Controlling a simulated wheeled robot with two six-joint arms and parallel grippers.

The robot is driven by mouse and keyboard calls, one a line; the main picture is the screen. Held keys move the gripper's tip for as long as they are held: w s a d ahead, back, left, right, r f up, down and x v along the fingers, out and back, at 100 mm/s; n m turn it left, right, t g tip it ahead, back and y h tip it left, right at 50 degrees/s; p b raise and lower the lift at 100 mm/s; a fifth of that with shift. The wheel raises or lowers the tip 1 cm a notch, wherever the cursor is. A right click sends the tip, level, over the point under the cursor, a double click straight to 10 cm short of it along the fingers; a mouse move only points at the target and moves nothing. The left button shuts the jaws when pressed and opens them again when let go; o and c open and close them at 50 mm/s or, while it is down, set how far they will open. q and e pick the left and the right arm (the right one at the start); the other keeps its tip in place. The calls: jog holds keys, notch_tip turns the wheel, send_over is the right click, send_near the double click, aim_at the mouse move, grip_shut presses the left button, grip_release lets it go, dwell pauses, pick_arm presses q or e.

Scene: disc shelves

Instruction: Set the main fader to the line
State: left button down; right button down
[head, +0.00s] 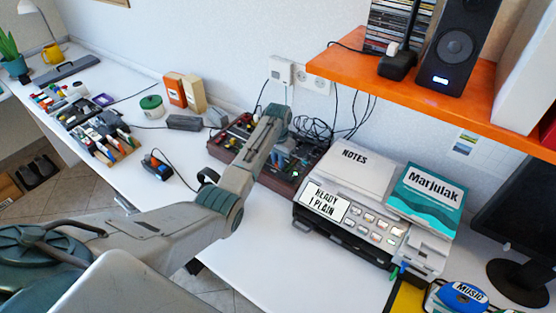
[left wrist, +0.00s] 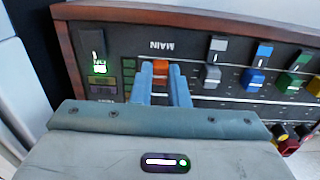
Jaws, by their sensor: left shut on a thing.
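The mixer (head: 279,186) has a dark panel with a reddish-brown frame and stands near the wall in the head view. In the left wrist view, the main fader's orange cap (left wrist: 161,70) sits below an upside-down MAIN label (left wrist: 174,46). My left gripper (left wrist: 161,82) is shut on this cap, with one blue-grey finger on each side. The fader's slot and the target line beside it cannot be made out clearly. My right gripper is not in view.
Grey (left wrist: 211,75), blue (left wrist: 254,78) and green (left wrist: 290,83) fader caps stand to the right of the main fader. A printer (head: 345,213) stands right of the mixer. An orange shelf (head: 490,95) overhangs at upper right.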

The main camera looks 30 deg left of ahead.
pick_arm(q)
jog(key=shift+w+f+b, duration=0.15)
jog(key=shift+w+b, duration=0.1)
jog(key=shift+b, duration=0.15)
jog(key=w+b, duration=0.3)
jog(key=shift+w+d, duration=0.2)
jog(key=shift+d, duration=0.1)
jog(key=c, duration=1.4)
grip_release()
jog(key=shift+r, duration=0.25)
notch_tip(320, 180, up, 11)
jog(key=b, duration=0.1)
jog(key=shift+f, duration=0.15)
jog(key=shift+f, duration=0.1)
